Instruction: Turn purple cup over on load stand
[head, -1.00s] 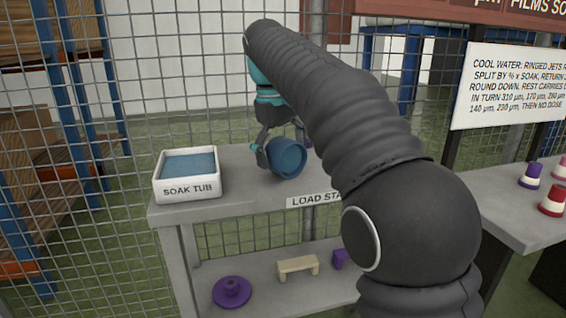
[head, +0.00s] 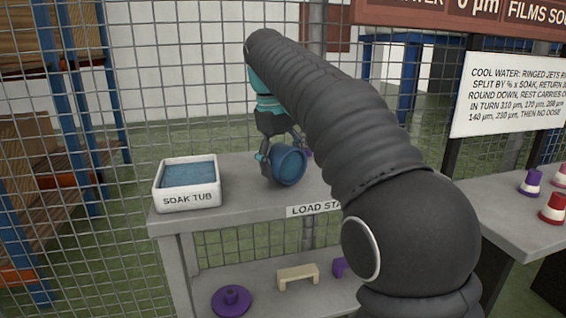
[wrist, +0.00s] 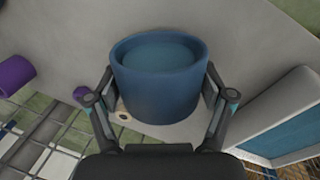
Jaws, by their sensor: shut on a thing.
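My gripper (wrist: 160,100) is shut on a blue cup (wrist: 158,88), with one finger on each side of it. A purple cup-like thing (wrist: 14,75) lies at the left edge of the wrist view, apart from my gripper. In the head view only a purple sliver (head: 309,153) shows behind the blue cup and my arm.
A white soak tub (head: 187,200) with blue contents stands at the stand's left end. The lower shelf holds a purple knobbed disc (head: 231,301) and a cream bridge-shaped piece (head: 298,274). A mesh fence stands behind. Ringed cups (head: 531,183) stand on the right table.

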